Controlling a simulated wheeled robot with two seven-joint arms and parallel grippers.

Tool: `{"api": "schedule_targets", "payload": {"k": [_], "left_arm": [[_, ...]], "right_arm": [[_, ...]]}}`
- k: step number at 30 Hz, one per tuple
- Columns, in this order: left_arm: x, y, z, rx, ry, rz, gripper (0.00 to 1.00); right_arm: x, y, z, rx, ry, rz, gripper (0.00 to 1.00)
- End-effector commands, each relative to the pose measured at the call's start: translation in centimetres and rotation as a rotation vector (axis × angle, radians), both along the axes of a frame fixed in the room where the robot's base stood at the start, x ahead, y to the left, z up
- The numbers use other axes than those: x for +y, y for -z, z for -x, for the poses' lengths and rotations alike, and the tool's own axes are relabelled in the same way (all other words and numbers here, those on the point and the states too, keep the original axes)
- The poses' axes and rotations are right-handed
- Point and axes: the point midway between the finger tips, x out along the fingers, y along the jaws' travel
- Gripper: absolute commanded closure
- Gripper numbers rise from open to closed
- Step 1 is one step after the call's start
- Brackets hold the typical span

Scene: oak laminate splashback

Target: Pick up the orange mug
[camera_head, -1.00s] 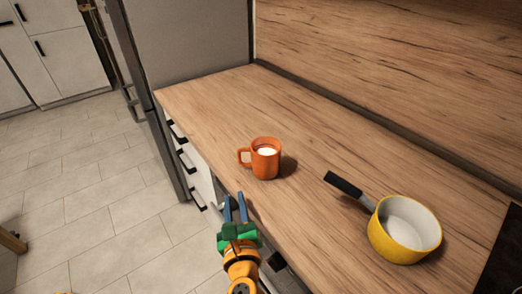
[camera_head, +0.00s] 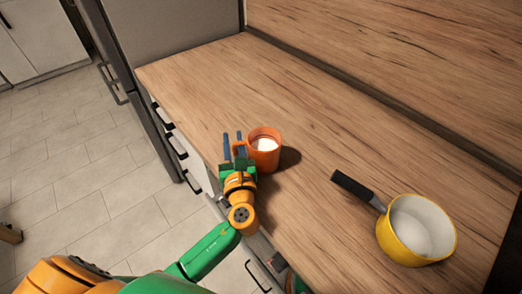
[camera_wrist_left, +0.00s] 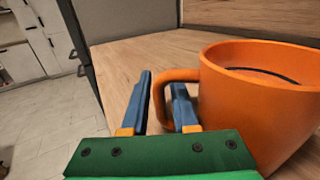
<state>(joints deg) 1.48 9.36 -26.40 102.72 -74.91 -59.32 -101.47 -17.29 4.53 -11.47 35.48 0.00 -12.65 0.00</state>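The orange mug (camera_head: 264,153) stands upright on the wooden counter with something white inside. Its handle faces left, toward my left gripper. My left gripper (camera_head: 233,142) is at the mug's handle side with its blue fingers apart. In the left wrist view the mug (camera_wrist_left: 245,105) fills the right side. There the handle (camera_wrist_left: 160,92) lies between the two fingers of the gripper (camera_wrist_left: 160,90). The right finger appears to be inside the handle loop and the left finger outside it. I cannot tell whether either finger touches the handle. My right gripper is not in view.
A yellow pan (camera_head: 417,232) with a black handle (camera_head: 352,184) sits on the counter to the right. The wooden counter (camera_head: 200,85) is clear behind the mug. A wooden splashback (camera_head: 400,70) runs along the back. Drawers with black handles are below the front edge.

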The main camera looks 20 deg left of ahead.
Motion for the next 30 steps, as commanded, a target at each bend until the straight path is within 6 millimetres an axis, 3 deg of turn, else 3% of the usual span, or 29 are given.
{"api": "schedule_targets", "payload": {"k": [3, 6, 30], "left_arm": [[-0.02, 0.03, 0.03, 0.000, 0.000, 0.000, 0.75], [-0.03, 0.03, 0.04, -0.001, 0.000, 0.001, 1.00], [-0.04, 0.04, 0.06, -0.001, 0.000, 0.001, 1.00]], "right_arm": [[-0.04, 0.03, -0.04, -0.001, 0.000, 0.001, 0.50], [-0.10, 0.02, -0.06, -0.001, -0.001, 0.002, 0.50], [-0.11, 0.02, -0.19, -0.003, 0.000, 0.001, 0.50]]}}
